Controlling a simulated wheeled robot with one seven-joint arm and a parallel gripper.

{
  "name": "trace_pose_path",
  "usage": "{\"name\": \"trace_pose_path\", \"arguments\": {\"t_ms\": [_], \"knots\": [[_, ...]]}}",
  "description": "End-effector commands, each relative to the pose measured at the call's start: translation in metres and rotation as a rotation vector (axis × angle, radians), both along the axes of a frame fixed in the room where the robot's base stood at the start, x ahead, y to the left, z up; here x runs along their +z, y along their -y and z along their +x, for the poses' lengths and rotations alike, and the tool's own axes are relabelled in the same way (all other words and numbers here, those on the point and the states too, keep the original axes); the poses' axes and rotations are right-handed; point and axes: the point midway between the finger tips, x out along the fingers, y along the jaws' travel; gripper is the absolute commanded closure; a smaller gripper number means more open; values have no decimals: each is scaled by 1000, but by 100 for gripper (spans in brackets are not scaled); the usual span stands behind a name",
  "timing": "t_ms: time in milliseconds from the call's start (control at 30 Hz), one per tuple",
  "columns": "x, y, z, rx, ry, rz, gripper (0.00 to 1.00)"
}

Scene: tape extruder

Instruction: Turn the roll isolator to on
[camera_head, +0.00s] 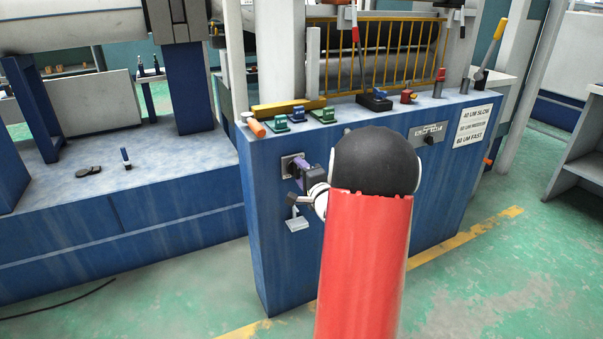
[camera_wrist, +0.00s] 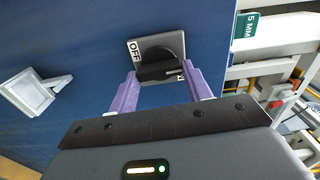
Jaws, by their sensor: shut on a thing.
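The roll isolator (camera_wrist: 176,43) is a square grey plate with a black knob (camera_wrist: 157,71) on the blue cabinet face. In the wrist view an OFF label (camera_wrist: 135,51) shows at the plate's left edge. Another label at the lower right is mostly hidden. My gripper (camera_wrist: 160,75) is shut on the black knob, with one purple finger at each end of its bar. In the head view the plate (camera_head: 288,163) shows behind my gripper (camera_head: 299,166), and my arm stands in front of the cabinet to the right; the knob is hidden there.
A light grey fitting (camera_head: 297,222) sits below the isolator on the same face and shows at left in the wrist view (camera_wrist: 30,92). Green, blue and red controls (camera_head: 323,115) stand along the cabinet top. A second knob panel (camera_head: 428,134) and a sign (camera_head: 472,126) are at right.

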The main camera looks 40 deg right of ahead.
Motion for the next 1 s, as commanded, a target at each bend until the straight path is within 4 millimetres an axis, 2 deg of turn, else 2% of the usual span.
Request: {"name": "trace_pose_path", "arguments": {"t_ms": [667,700,867,1000], "knots": [[0,0,0,0,16,66,74],[0,0,0,0,16,66,50],[0,0,0,0,15,64,29],[0,0,0,0,15,64,29]]}}
